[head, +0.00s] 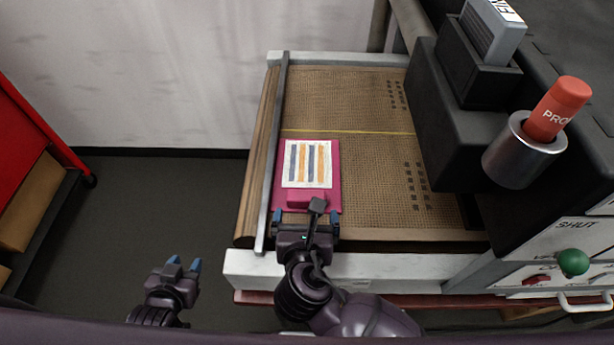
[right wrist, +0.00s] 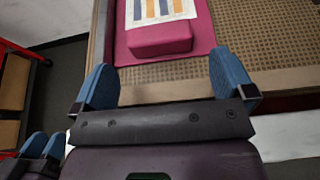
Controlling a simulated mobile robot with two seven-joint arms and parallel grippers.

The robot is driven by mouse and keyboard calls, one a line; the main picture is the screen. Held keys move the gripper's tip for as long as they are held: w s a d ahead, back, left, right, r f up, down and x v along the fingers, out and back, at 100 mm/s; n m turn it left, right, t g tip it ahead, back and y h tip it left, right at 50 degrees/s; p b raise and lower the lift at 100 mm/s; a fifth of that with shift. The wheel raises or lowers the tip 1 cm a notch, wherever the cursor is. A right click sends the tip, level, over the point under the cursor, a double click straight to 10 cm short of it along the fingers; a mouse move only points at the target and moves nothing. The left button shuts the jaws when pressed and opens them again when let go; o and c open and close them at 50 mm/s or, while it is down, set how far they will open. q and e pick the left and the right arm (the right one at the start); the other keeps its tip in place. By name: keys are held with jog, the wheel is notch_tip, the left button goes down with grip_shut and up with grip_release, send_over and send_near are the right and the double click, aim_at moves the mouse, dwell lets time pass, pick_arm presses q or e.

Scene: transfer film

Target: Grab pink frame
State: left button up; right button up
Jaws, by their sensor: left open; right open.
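The pink frame (head: 334,178) lies flat on the brown mesh belt, near its left front corner. It carries a white sheet (head: 307,164) with grey and orange stripes, and a raised pink block (head: 305,198) at its near edge. My right gripper (head: 306,217) is open at the near edge of the frame. In the right wrist view the pink block (right wrist: 160,38) lies just ahead, between the blue fingertips (right wrist: 165,75), with nothing held. My left gripper (head: 183,265) is open and empty over the floor at the lower left, away from the frame.
The mesh belt (head: 365,100) is bare behind and right of the frame. A metal rail (head: 273,150) runs along its left side. A dark machine with a red-capped cylinder (head: 558,108) and a green knob (head: 572,262) stands at the right. A red cart (head: 30,150) stands far left.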

aim_at(306, 202)
jog(key=shift+x, duration=3.7)
jog(key=shift+s+a+f, duration=0.1)
jog(key=shift+s+f, duration=0.05)
jog(key=shift+c, duration=0.5)
jog(key=c, duration=0.6)
